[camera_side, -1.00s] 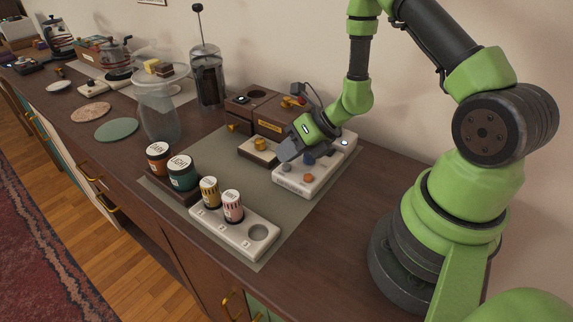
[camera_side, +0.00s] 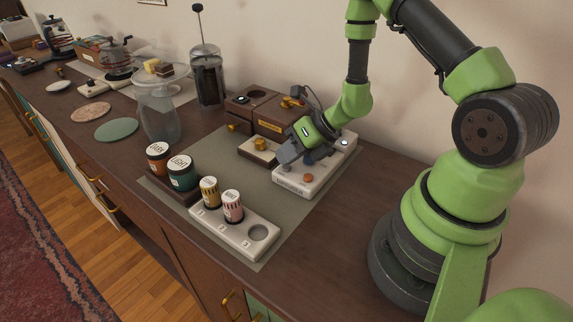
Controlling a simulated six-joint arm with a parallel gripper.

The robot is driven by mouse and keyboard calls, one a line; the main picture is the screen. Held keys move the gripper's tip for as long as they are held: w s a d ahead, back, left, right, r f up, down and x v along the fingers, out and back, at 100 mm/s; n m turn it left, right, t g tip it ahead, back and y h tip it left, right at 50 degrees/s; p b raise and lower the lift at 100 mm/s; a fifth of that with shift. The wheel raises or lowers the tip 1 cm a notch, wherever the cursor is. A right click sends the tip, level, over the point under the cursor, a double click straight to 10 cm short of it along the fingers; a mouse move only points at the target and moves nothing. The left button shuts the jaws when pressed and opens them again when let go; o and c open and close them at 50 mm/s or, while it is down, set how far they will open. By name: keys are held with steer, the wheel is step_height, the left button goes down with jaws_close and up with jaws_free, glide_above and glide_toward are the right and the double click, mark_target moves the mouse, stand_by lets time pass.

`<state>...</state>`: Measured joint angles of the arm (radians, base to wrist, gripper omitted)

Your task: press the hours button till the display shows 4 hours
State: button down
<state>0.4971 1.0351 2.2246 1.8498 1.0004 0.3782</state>
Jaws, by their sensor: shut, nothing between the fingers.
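A white control box (camera_side: 318,180) stands at the right end of the grey-green mat. Its top carries an orange button (camera_side: 308,177) near the front, a blue button (camera_side: 308,162) behind it, and a small light (camera_side: 345,142) at the far right corner. My gripper (camera_side: 283,160) is shut and empty, with its tip low over the left side of the box. It hides the grey button there. I cannot tell whether the tip touches that button. No display digits are readable in this view.
A white tray (camera_side: 222,232) with numbered places holds a yellow jar (camera_side: 210,191) and a pink jar (camera_side: 233,206). A teal jar (camera_side: 182,172) and an orange jar (camera_side: 158,158) stand left. Wooden boxes (camera_side: 270,118) stand behind my gripper. The mat's middle is clear.

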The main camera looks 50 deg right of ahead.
steer(key=shift+r, duration=0.8)
steer(key=shift+r, duration=2.5)
